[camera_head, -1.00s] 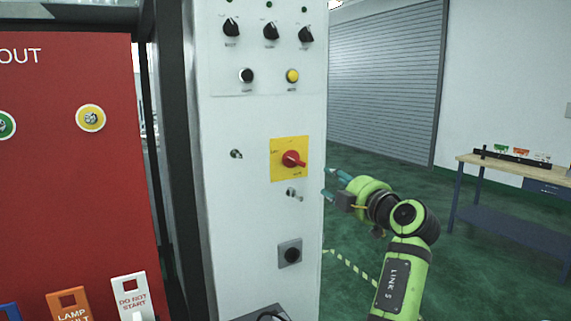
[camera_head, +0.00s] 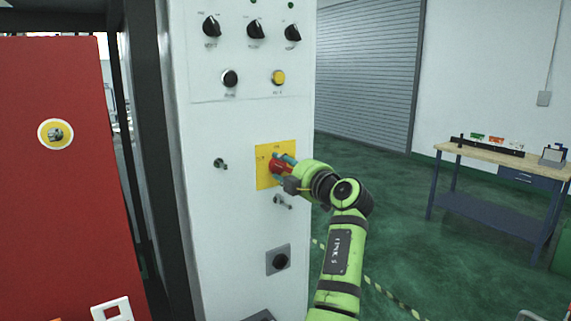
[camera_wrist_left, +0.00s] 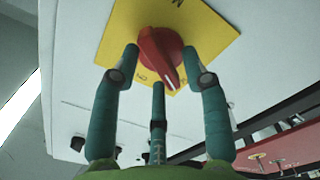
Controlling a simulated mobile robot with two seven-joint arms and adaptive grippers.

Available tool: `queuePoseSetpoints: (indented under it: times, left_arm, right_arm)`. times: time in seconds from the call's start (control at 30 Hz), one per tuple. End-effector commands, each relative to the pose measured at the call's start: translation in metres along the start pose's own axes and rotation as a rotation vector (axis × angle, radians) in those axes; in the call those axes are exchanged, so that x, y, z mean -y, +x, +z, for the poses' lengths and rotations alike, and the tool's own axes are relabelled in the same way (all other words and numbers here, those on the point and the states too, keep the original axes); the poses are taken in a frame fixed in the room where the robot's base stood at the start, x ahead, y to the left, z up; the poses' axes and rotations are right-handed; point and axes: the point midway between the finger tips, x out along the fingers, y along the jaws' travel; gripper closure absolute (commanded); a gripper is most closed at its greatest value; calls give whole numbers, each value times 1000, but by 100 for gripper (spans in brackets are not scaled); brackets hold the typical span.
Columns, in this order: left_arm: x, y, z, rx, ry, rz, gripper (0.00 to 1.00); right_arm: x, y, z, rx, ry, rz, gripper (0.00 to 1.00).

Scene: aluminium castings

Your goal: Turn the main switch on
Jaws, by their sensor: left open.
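The main switch is a red rotary knob (camera_head: 274,168) on a yellow plate (camera_head: 263,179) on the white cabinet front. In the left wrist view the knob (camera_wrist_left: 160,48) shows large, its pointed handle towards the bottom of that picture. The yellow plate (camera_wrist_left: 207,28) has dark lettering, partly hidden. My left gripper (camera_head: 284,164) is at the knob, coming from the right. In the left wrist view its teal fingers (camera_wrist_left: 160,62) are open, two at either side of the knob and one below the handle. I cannot tell whether they touch it. My right gripper is not in view.
The white cabinet (camera_head: 220,220) carries black selector knobs (camera_head: 255,29), a yellow button (camera_head: 278,77), a key lock (camera_head: 281,201) just below the plate and a black round socket (camera_head: 280,261). A red board (camera_head: 60,220) stands left. A workbench (camera_head: 500,157) is far right, with open green floor between.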

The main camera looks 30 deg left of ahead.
Motion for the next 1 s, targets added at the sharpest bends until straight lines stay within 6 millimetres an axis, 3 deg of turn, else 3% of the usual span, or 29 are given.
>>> queuePoseSetpoints:
  times: [0.1,0.13,0.23,0.67,1.0]
  left_arm:
    - [1,0,0,0,0,0,55]
    - [1,0,0,0,0,0,59]
    - [0,0,0,0,0,0,99]
    - [1,0,1,0,35,0,100]
    - [1,1,2,-4,251,1,100]
  right_arm:
    - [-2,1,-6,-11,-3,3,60]
    - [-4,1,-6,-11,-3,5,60]
    - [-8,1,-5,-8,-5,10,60]
    - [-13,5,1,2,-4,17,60]
    - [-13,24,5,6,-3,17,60]
